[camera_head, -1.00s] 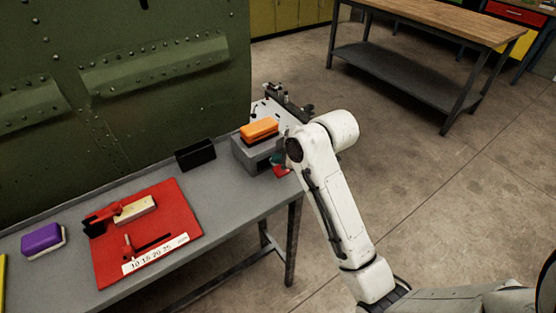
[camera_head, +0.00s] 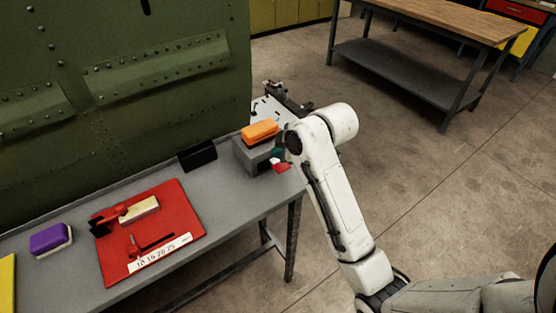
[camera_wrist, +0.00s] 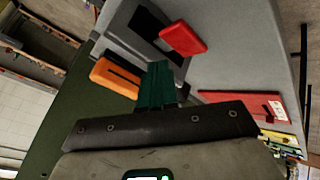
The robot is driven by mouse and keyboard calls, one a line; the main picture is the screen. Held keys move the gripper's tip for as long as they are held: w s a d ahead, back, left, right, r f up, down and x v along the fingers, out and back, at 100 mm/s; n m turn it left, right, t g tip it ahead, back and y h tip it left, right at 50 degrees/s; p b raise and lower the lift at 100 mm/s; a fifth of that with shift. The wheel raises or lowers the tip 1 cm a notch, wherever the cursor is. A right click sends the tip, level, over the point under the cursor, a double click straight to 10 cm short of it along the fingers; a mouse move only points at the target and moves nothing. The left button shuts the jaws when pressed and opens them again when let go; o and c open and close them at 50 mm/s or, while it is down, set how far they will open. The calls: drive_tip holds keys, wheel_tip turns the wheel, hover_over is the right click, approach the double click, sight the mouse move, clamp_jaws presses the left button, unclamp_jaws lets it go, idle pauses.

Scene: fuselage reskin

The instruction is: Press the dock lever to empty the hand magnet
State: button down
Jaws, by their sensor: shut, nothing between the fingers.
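The dock (camera_head: 249,154) is a grey box at the right end of the bench. The orange hand magnet (camera_head: 260,131) lies on top of it, and it also shows in the wrist view (camera_wrist: 112,77). The red dock lever (camera_head: 281,166) sticks out at the dock's right side; in the wrist view its red paddle (camera_wrist: 183,39) shows just beyond my fingertips. My gripper (camera_wrist: 157,70) has teal fingers, shut and empty, close to the lever. I cannot tell whether they touch it. In the head view my arm hides most of the gripper.
A red mat (camera_head: 185,225) with small tools and a marked white strip lies on the bench (camera_head: 226,210). A black block (camera_head: 197,155) stands left of the dock, and a purple block (camera_head: 50,238) lies far left. The green riveted panel (camera_head: 120,100) rises behind.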

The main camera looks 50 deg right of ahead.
sight(278, 162)
drive_tip(key=shift+r, duration=0.1)
drive_tip(key=r+p, duration=0.5)
drive_tip(key=shift+w, duration=0.25)
drive_tip(key=shift+d+f, duration=0.1)
idle(0.6)
drive_tip(key=s+a+f, duration=0.1)
drive_tip(key=a+f, duration=0.1)
drive_tip(key=s+a+f+m+g, duration=0.1)
drive_tip(key=a+f, duration=0.1)
drive_tip(key=a, duration=0.1)
drive_tip(key=s+a+f+m+y, duration=0.1)
drive_tip(key=s+a+f, duration=0.1)
drive_tip(key=a, duration=0.1)
drive_tip(key=s+a+f+m+g, duration=0.3)
drive_tip(key=s+f, duration=0.1)
drive_tip(key=s, duration=0.7)
drive_tip(key=s+a+f+m+g, duration=0.3)
drive_tip(key=s+f, duration=0.2)
drive_tip(key=s, duration=0.5)
drive_tip(key=shift+s+a+f+m+h, duration=0.2)
drive_tip(key=shift+s+a+m+h, duration=0.1)
drive_tip(key=shift+s+a+h, duration=0.1)
